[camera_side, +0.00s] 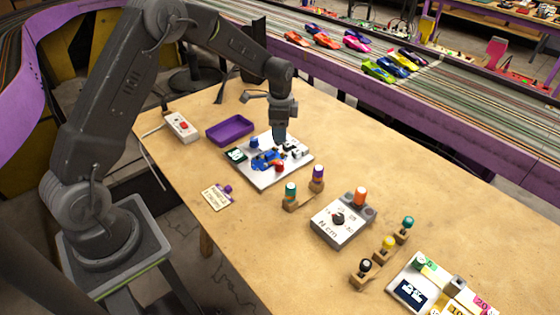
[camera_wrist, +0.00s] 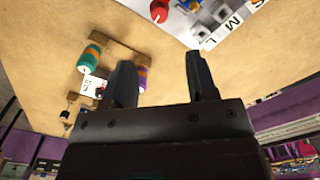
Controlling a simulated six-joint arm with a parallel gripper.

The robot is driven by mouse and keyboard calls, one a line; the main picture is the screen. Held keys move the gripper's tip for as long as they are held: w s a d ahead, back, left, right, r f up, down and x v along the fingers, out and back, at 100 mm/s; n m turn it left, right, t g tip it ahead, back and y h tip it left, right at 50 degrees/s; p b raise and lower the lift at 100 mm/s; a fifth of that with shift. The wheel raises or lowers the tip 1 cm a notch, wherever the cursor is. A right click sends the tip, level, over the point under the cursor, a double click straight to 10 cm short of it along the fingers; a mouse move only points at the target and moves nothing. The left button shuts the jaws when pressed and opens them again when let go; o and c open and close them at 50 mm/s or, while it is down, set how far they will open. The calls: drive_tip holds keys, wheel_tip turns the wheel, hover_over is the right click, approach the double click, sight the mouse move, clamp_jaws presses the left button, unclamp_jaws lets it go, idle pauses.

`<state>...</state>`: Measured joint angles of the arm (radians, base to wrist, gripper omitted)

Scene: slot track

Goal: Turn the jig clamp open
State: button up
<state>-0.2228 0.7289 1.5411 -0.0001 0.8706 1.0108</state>
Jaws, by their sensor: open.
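The jig is a white plate (camera_side: 270,184) on the wooden table, with a blue slot car (camera_side: 265,160) on it. A small red knob (camera_side: 279,168), which looks like part of the clamp, sits near the car's front end. In the wrist view the red knob (camera_wrist: 159,11) is at the top edge, and the clamp's full shape is cut off. My gripper (camera_side: 279,138) points down above the far side of the plate. In the wrist view my gripper (camera_wrist: 162,60) has its fingers apart with nothing between them. Whether the clamp is open or closed cannot be told.
A purple tray (camera_side: 231,130) and a switch box (camera_side: 182,127) lie left of the jig. A teal-handled driver (camera_side: 291,191) and a purple-handled one (camera_side: 317,175) stand in a wooden holder in front. A torque tester (camera_side: 338,224) and several more drivers stand to the right.

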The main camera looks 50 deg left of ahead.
sight(280, 162)
wheel_tip(280, 162, down, 12)
drive_tip(key=shift+f, duration=0.25)
idle(0.3)
drive_tip(key=c, duration=0.9)
